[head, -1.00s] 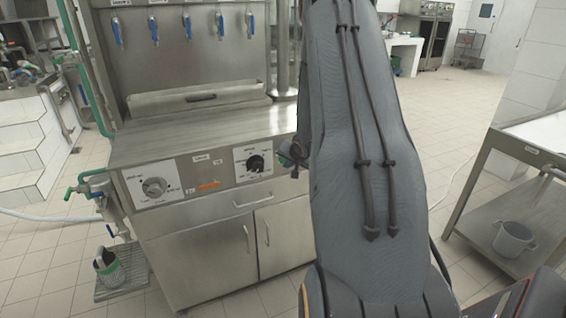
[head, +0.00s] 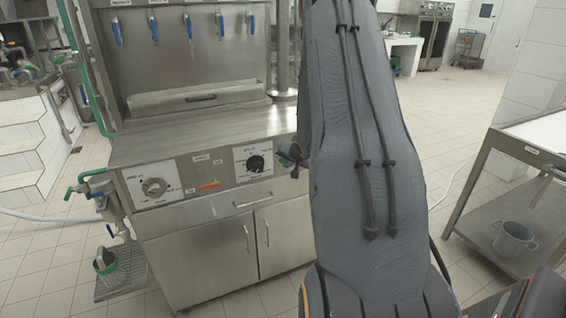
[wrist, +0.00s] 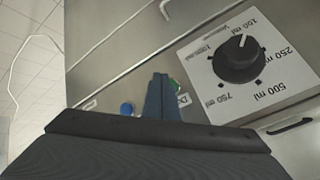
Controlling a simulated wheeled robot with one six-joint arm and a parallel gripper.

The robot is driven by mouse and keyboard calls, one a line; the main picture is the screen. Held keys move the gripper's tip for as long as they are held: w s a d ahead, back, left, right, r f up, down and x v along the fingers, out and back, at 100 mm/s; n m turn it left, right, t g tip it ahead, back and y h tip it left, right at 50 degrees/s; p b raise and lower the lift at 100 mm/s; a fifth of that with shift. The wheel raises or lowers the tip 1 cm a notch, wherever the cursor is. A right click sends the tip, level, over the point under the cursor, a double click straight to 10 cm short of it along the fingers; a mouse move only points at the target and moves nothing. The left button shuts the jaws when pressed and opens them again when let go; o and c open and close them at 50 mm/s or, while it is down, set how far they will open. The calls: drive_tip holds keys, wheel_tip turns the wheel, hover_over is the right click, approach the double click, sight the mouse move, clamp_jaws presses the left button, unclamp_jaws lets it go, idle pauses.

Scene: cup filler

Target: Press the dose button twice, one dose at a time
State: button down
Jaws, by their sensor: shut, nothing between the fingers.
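In the wrist view my gripper (wrist: 163,84) is shut and empty, its fingers pointing at the steel front panel. A small green part (wrist: 176,85), possibly the dose button, shows beside the fingertips, mostly hidden by them. A label starting with "D" (wrist: 183,99) is cut off by the fingers. I cannot tell whether the fingertips touch the panel. A blue round button (wrist: 127,109) lies left of the fingers. The black volume dial (wrist: 238,59) is to the right, its white mark pointing roughly to 100 ml.
The filler machine (head: 200,255) has several blue-handled taps above. A second dial (head: 154,187) and an orange strip (head: 208,184) are on its front.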

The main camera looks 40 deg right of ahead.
drive_tip(key=shift+w, duration=0.1)
drive_tip(key=shift+w+d+p, duration=0.1)
drive_tip(key=shift+w+p, duration=0.25)
drive_tip(key=shift+p, duration=0.05)
drive_tip(key=shift+w, duration=0.25)
idle(0.5)
drive_tip(key=shift+s+p, duration=0.4)
drive_tip(key=shift+s, duration=0.3)
drive_tip(key=s+a+p, duration=0.1)
drive_tip(key=s+p, duration=0.1)
drive_tip(key=s, duration=0.3)
drive_tip(key=shift+s+a, duration=0.3)
drive_tip(key=shift+s, duration=0.1)
idle(0.5)
